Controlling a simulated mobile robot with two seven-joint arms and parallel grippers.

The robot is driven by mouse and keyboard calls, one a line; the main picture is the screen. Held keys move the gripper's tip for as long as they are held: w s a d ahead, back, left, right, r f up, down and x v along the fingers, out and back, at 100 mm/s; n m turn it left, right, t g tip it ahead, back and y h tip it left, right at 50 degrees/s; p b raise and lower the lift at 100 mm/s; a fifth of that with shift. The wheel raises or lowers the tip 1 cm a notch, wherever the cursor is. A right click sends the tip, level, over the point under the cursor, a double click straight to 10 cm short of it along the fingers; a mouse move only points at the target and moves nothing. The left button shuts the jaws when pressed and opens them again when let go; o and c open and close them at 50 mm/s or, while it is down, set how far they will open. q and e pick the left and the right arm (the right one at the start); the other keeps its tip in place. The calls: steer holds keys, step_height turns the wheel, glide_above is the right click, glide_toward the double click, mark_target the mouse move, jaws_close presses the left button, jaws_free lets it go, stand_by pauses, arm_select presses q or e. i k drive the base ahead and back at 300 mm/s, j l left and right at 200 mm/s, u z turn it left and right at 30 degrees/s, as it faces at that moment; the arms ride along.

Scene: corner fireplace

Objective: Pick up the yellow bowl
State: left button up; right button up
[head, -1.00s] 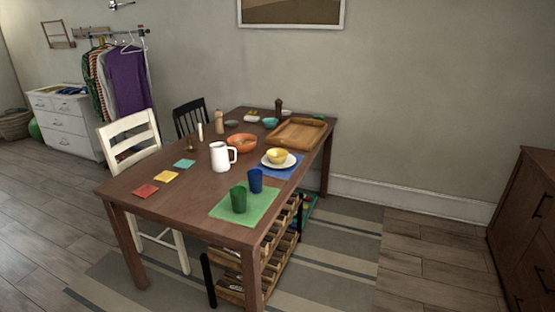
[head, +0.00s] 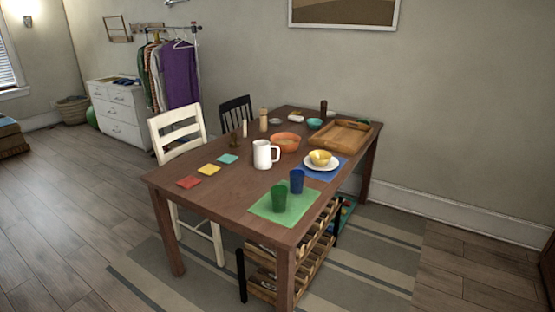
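The yellow bowl (head: 320,157) sits upright on a white plate (head: 321,166). The plate rests on a blue placemat (head: 338,174) near the right side of the brown wooden table (head: 215,213). Neither of my grippers shows in the head view, and nothing touches the bowl except the plate.
A white pitcher (head: 262,155), an orange bowl (head: 285,142), a wooden tray (head: 345,136), a blue cup (head: 297,181) and a green cup (head: 279,198) stand around the bowl. A white chair (head: 178,132) is at the table's left side. Floor at left (head: 70,190) is clear.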

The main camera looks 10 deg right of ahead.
mark_target(319, 158)
steer(key=i+l+u, duration=0.15)
steer(key=l+u, duration=0.25)
steer(key=i+l+u, duration=0.15)
steer(key=l+u, duration=0.25)
steer(key=i+l+u, duration=0.1)
steer(key=l+u, duration=0.25)
steer(key=l, duration=0.5)
steer(key=l+u, duration=0.2)
steer(key=l, duration=1.65)
